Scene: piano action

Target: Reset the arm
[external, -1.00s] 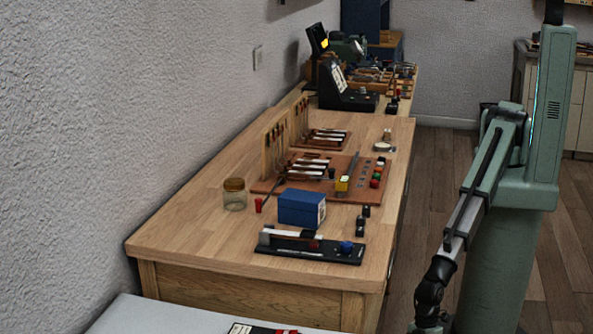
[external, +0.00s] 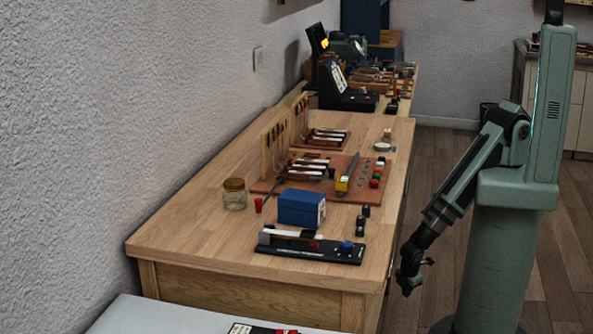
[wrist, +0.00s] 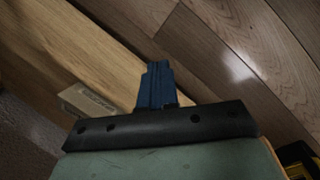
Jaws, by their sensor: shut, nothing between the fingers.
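My arm (external: 465,185) hangs from its green column at the right of the external view, bent down and to the left. My gripper (external: 408,284) is at its lower end, beside the front right edge of the workbench (external: 200,230) and below its top. In the wrist view my gripper's dark blue fingers (wrist: 156,82) are together, with nothing between them. The fingers are too small to make out clearly in the external view.
The bench holds a blue box (external: 301,207), a black stand (external: 311,246), a glass jar (external: 234,194) and a brown board (external: 300,172) with tools. A pale surface (external: 150,318) is at the front. Bare wooden floor (external: 440,160) lies right of the bench.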

